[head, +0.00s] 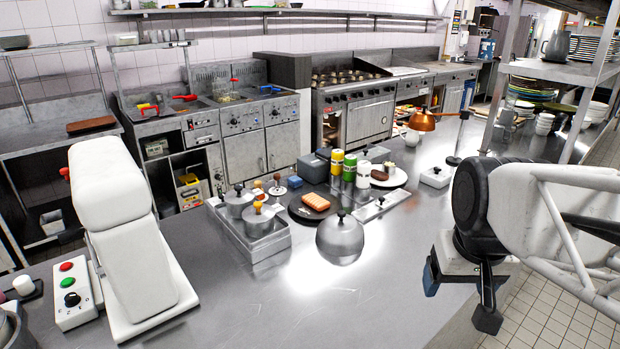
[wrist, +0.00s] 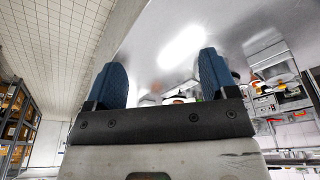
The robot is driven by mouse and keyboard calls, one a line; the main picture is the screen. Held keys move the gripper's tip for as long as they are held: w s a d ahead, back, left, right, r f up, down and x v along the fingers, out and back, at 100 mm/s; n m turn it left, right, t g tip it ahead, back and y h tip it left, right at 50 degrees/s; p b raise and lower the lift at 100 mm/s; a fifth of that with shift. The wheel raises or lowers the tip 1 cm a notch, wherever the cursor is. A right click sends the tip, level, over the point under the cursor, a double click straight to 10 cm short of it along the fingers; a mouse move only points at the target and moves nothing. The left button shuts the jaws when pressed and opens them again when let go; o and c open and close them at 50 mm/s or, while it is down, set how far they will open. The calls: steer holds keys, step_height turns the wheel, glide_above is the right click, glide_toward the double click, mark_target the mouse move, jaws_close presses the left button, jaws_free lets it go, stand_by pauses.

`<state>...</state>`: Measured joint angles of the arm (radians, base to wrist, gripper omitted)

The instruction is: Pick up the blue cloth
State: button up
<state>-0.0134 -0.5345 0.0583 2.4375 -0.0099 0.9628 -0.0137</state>
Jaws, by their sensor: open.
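I cannot make out a blue cloth in either view. My gripper (head: 430,278) is at the right of the head view, near the right edge of the steel counter. In the wrist view my gripper's (wrist: 162,78) two blue fingers stand wide apart with nothing held between them. Beyond them is the shiny counter (wrist: 160,45), with small blurred items partly hidden behind the hand. My arm and hand hide part of the counter's right side in the head view.
On the counter are a steel tray (head: 276,247) with lidded pots, a dark round plate (head: 295,211) with food, a steel dome (head: 340,240), sauce bottles (head: 349,168) and a copper lamp (head: 424,121). A button box (head: 74,293) stands at left. The front middle is clear.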

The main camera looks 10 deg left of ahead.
steer(key=w+a+r+n, duration=0.15)
steer(key=w+r, duration=0.35)
steer(key=w, duration=0.7)
steer(key=n+g, duration=0.3)
steer(key=n, duration=0.4)
glide_above(295, 178)
steer(key=f, duration=2.1)
steer(key=shift+s+d, duration=0.35)
steer(key=shift+w+a+f, duration=0.2)
steer(key=shift+a+f, duration=0.05)
steer(key=shift+f, duration=0.05)
steer(key=shift+f, duration=0.1)
steer(key=shift+f, duration=1.25)
